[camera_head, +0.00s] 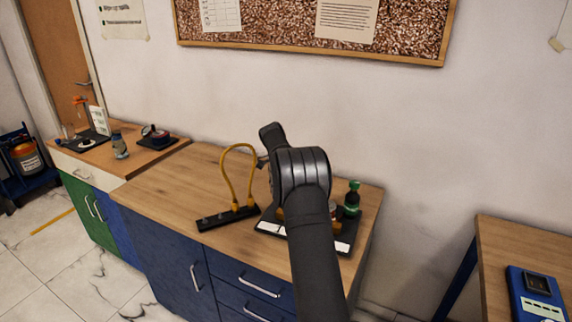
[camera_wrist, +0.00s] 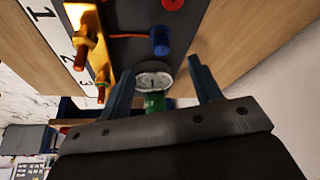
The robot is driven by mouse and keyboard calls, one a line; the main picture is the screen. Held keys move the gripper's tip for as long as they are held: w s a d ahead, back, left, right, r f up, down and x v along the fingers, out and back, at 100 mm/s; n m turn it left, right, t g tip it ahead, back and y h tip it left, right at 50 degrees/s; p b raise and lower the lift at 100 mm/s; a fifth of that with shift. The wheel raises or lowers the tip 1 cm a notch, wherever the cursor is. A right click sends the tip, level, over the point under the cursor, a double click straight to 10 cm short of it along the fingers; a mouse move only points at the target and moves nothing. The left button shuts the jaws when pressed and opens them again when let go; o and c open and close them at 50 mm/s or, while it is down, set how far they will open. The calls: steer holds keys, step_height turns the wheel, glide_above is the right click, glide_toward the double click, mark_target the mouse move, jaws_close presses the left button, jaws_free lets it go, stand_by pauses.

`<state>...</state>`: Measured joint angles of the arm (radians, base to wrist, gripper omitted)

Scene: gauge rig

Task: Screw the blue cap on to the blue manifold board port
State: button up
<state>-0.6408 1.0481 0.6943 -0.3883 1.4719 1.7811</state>
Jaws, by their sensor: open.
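In the wrist view a blue cylindrical piece (camera_wrist: 160,40) sits on the dark board (camera_wrist: 130,52); I cannot tell whether it is the blue cap, the blue port or both together. My gripper (camera_wrist: 160,66) is open, its two fingers apart. Between them in the picture appear a round white-faced piece (camera_wrist: 153,80) and a green part (camera_wrist: 155,102); neither finger visibly touches them. The blue piece lies beyond the fingertips. In the head view my arm hides most of the board (camera_head: 342,247) and my gripper; no blue cap shows there.
Yellow fittings (camera_wrist: 85,42) stand beside a numbered white strip (camera_wrist: 52,28). A red ring (camera_wrist: 172,4) is near the blue piece. A yellow hose (camera_head: 226,172) arches from a black bar (camera_head: 215,221).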

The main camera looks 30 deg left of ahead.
steer(key=v, duration=1.2)
steer(key=shift+a+r, duration=0.15)
steer(key=shift+r, duration=0.1)
steer(key=shift+s+f, duration=0.1)
steer(key=x, duration=1.7)
steer(key=shift+d+f, duration=0.15)
steer(key=shift+d, duration=0.1)
steer(key=shift+n+t, duration=0.4)
steer(key=shift+n, duration=0.7)
steer(key=n+y, duration=0.1)
steer(key=n, duration=0.1)
steer(key=n+t, duration=0.1)
steer(key=n, duration=0.2)
steer(key=shift+y, duration=0.4)
steer(key=n+y, duration=0.1)
steer(key=n, duration=0.3)
steer(key=shift+t+y, duration=0.4)
steer(key=shift+a+n+y, duration=0.1)
steer(key=shift+n+y, duration=0.6)
steer(key=shift+n, duration=1.3)
